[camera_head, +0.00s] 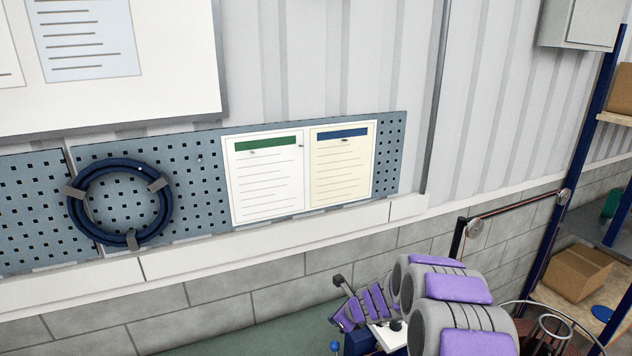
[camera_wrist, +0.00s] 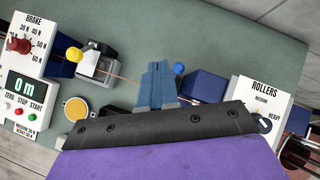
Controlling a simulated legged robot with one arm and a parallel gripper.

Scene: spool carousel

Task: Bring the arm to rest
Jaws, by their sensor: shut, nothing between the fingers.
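My gripper (camera_wrist: 158,68) shows in the wrist view as two blue fingers pressed together, reaching out from a black bolted bar. It is shut and empty, over the green-grey bench top (camera_wrist: 225,45). A thin orange line runs from a small grey-and-black device (camera_wrist: 98,66) towards the fingers. I cannot tell whether they touch it. In the head view my purple and grey arm fills the lower right. The gripper's fingers cannot be made out there.
The wrist view shows a brake box (camera_wrist: 24,65) reading 0 m, a yellow round button (camera_wrist: 76,108), a blue block (camera_wrist: 208,86), a blue ball knob (camera_wrist: 179,68) and a rollers box (camera_wrist: 262,100). The head view shows a pegboard (camera_head: 195,185), blue coil (camera_head: 77,208) and shelf carton (camera_head: 577,272).

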